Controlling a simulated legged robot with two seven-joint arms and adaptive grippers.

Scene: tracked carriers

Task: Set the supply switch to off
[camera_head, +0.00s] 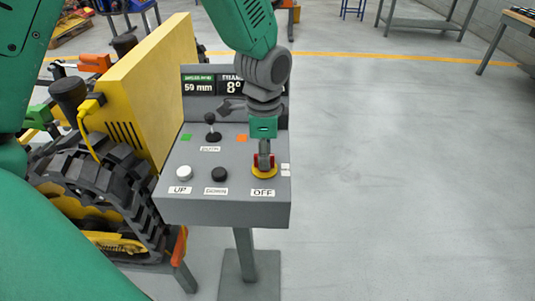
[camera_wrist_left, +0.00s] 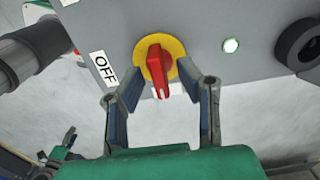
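The supply switch is a red handle on a yellow disc (camera_head: 264,172) at the right of the grey control panel (camera_head: 228,211). It also shows in the left wrist view (camera_wrist_left: 158,68). The OFF label (camera_head: 262,193) lies on its near side, and in the left wrist view at its left (camera_wrist_left: 104,69). The handle points down in the wrist view, not at OFF, toward a partly hidden white label. My left gripper (camera_head: 264,160) is over the switch. In the wrist view its fingers (camera_wrist_left: 162,84) are open, one on each side of the handle; contact is unclear.
A white UP button (camera_head: 184,173), a black DOWN button (camera_head: 219,174) and a joystick (camera_head: 211,125) are on the same panel. A display (camera_head: 198,85) stands behind. A yellow tracked carrier (camera_head: 150,90) is close at left. The floor at right is clear.

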